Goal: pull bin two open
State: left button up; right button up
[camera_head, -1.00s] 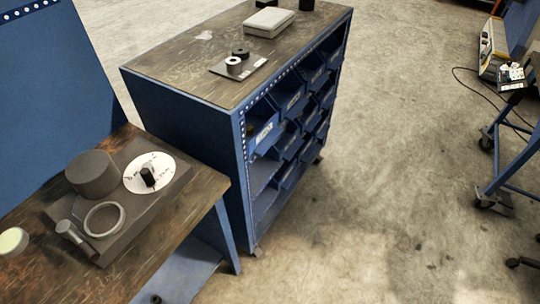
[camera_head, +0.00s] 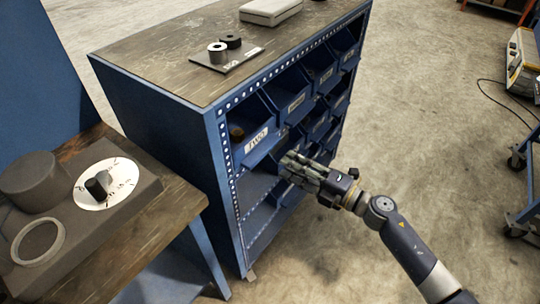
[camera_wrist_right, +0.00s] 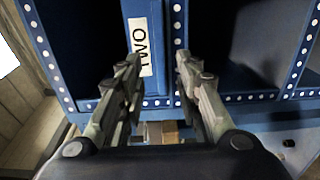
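In the right wrist view a blue bin front (camera_wrist_right: 165,15) carries a white label reading TWO (camera_wrist_right: 144,45), seen turned on its side. My right gripper (camera_wrist_right: 158,65) is open, with its two fingers apart in front of this bin. The left finger covers part of the label, and I cannot tell whether either finger touches the bin. In the head view my right gripper (camera_head: 287,165) is at the cabinet's front, just below and right of the nearest upper bin (camera_head: 256,141), whose white label is too small to read surely. My left gripper is not in view.
The blue cabinet (camera_head: 165,120) has a wooden top with a grey case (camera_head: 270,10) and small black and white cylinders on a plate. More labelled bins (camera_head: 289,98) fill its front. A workbench (camera_head: 165,220) stands at the left.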

aim_at(267, 153)
jog(key=x, duration=0.6)
jog(key=shift+w+a, duration=0.45)
jog(key=shift+a, duration=0.1)
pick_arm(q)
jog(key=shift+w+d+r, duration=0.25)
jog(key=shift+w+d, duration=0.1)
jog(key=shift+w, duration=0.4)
pick_arm(e)
jog(key=shift+a, duration=0.1)
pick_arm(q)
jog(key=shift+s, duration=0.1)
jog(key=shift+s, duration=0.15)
pick_arm(e)
grip_shut()
